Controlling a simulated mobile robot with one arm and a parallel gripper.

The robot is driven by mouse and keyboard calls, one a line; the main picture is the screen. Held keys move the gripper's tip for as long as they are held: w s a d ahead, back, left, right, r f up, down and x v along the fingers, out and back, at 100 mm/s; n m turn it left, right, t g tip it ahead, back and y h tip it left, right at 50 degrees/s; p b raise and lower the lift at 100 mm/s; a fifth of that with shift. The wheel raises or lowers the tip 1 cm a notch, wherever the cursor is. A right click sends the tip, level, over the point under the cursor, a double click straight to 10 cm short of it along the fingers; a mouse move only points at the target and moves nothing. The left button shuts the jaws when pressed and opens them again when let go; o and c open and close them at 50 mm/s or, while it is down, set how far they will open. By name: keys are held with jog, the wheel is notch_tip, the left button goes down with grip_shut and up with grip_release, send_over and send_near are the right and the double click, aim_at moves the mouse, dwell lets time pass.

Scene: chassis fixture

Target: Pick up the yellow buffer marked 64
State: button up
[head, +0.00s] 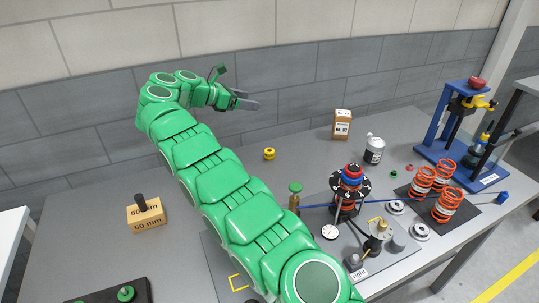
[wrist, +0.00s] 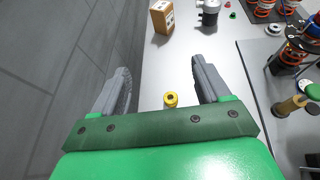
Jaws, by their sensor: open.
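A small yellow buffer (head: 269,154) stands on the grey table near the wall. In the wrist view the yellow buffer (wrist: 171,99) shows below the gap between my fingers, closer to the right finger, partly cut off by my gripper's front edge. It has a dark hole in its top. No number can be read on it. My gripper (head: 250,103) is open and empty, raised above the table by the wall, up and to the left of the buffer in the head view. Its two grey fingers (wrist: 160,70) are spread apart in the wrist view.
A brown box (head: 342,124) and a white can (head: 374,149) stand right of the buffer. A spring assembly (head: 349,190), orange springs (head: 447,204) and a blue press (head: 452,135) stand farther right. A 50 mm block (head: 147,214) is at left. The wall is close behind.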

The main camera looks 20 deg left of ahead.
jog(key=shift+f, duration=1.4)
send_near(271, 151)
jog(key=shift+w+d+f, duration=0.25)
jog(key=shift+d+f, duration=0.05)
jog(key=shift+d, duration=0.2)
jog(key=shift+w+d+f, duration=0.25)
jog(key=shift+d+f, duration=0.05)
jog(key=shift+d, duration=0.2)
jog(key=shift+w+a+x, duration=0.15)
jog(key=shift+x, duration=0.65)
jog(key=shift+w+a+x, duration=0.1)
jog(key=shift+x, duration=1.7)
jog(key=shift+r, duration=0.15)
jog(key=c, duration=1.1)
